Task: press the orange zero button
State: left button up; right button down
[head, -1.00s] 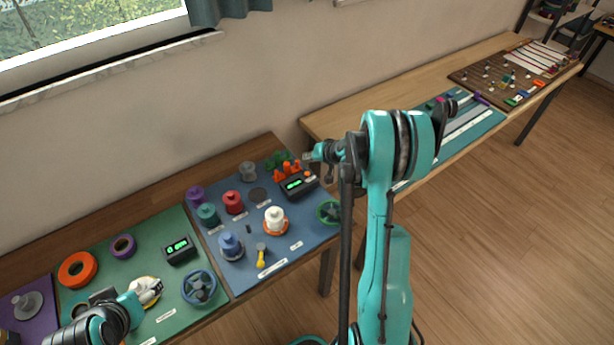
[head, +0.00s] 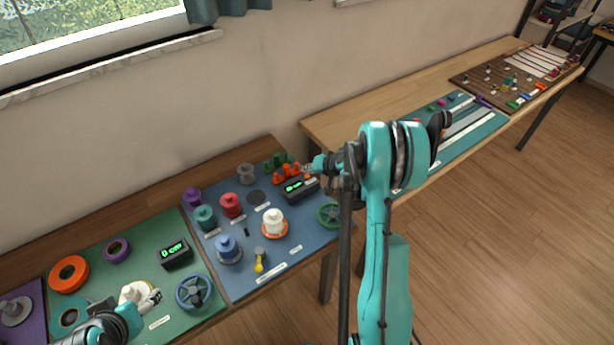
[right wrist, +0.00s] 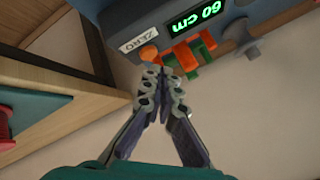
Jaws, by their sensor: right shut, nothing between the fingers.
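The orange zero button (right wrist: 148,53) sits beside a white "ZERO" label on a dark display box (right wrist: 165,22) whose green digits read about 60 cm. In the head view, the box (head: 297,193) stands at the back right of the blue mat. My right gripper (head: 307,169) is shut and empty above that end of the box. In the right wrist view, its closed fingertips (right wrist: 162,71) appear just beside the button; I cannot tell whether they touch it. My left gripper (head: 153,298) is over the green mat, near a white spool; its finger opening is unclear.
Orange pegs (head: 285,172) and green pegs (head: 278,160) stand right behind the box. Several coloured spools and a green wheel (head: 328,215) share the blue mat (head: 293,255). A second display box (head: 177,255) stands on the green mat (head: 103,261).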

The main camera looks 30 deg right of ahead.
aim_at(309, 177)
dwell(0.8)
jog(key=shift+f+b, duration=0.45)
jog(key=shift+b, duration=0.1)
jog(key=shift+f+b, duration=0.35)
jog(key=shift+b, duration=0.1)
dwell(0.4)
jog(key=shift+r, duration=0.15)
dwell(0.3)
jog(key=shift+r+p, duration=0.45)
jog(key=shift+r, duration=0.2)
jog(key=shift+r+p, duration=1.5)
jog(key=shift+r, duration=1)
